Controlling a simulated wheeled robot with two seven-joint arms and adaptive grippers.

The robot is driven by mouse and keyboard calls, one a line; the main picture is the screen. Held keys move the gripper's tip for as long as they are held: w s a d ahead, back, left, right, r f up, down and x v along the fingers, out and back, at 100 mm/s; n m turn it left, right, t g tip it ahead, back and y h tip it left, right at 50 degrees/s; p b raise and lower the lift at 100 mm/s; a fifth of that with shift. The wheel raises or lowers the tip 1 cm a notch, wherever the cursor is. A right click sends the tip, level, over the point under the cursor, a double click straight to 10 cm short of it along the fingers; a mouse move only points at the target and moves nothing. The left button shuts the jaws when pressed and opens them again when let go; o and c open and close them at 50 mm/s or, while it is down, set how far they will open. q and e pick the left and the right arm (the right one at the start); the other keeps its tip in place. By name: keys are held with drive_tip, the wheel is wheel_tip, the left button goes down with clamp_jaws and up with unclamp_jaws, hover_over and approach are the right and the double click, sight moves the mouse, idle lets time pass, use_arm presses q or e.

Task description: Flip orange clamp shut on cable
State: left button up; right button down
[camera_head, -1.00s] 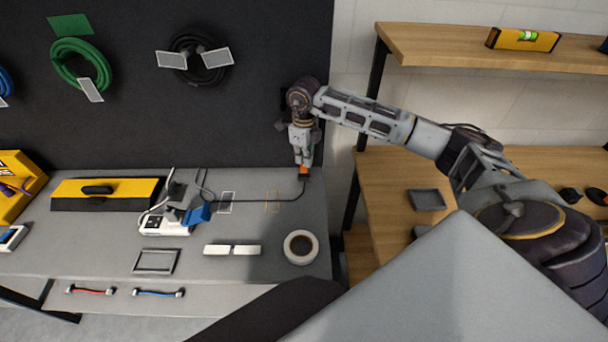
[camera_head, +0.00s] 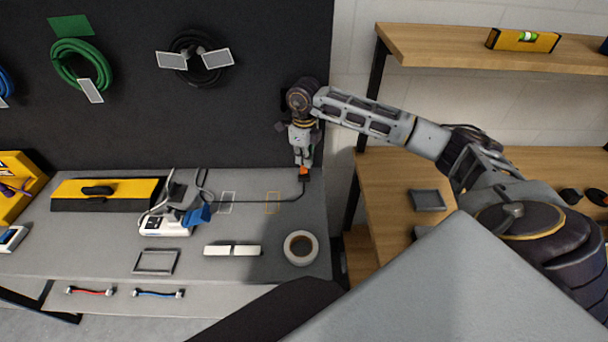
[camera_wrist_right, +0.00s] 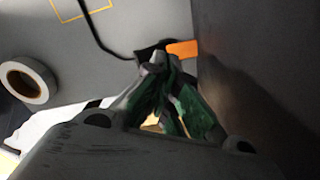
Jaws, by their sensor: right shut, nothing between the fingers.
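The orange clamp (camera_head: 304,171) is small and sits at the back right corner of the grey bench, by the dark panel. In the right wrist view its orange part (camera_wrist_right: 181,49) sticks out to the right of a dark base. The black cable (camera_head: 270,201) runs along the bench to the clamp. My right gripper (camera_head: 303,163) is shut and empty, pointing down right at the clamp; in the right wrist view its fingertips (camera_wrist_right: 157,60) are together beside the orange part. I cannot tell whether they touch it. My left gripper is not in view.
A tape roll (camera_head: 301,248) stands near the bench's right edge. A white power strip (camera_head: 166,226) with plugs is at the left. The dark panel (camera_head: 250,120) rises close behind the gripper.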

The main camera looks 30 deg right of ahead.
sight(304, 175)
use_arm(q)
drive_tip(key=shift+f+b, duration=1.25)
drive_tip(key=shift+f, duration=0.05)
use_arm(e)
drive_tip(key=shift+f, duration=1.85)
idle(1.2)
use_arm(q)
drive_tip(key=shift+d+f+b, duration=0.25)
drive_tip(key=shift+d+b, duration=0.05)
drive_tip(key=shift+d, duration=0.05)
use_arm(e)
drive_tip(key=shift+f, duration=0.45)
drive_tip(key=shift+r, duration=0.4)
drive_tip(key=shift+r+p, duration=0.6)
drive_tip(key=shift+r, duration=0.05)
drive_tip(key=shift+r+p, duration=0.65)
drive_tip(key=shift+r, duration=0.55)
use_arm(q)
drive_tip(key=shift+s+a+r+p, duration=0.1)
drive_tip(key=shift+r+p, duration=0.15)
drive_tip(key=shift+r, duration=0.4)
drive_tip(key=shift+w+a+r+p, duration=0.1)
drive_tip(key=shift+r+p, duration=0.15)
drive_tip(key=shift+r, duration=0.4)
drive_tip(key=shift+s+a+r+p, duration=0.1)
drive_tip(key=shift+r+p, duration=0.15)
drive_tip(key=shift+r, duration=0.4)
use_arm(e)
drive_tip(key=shift+r, duration=1.35)
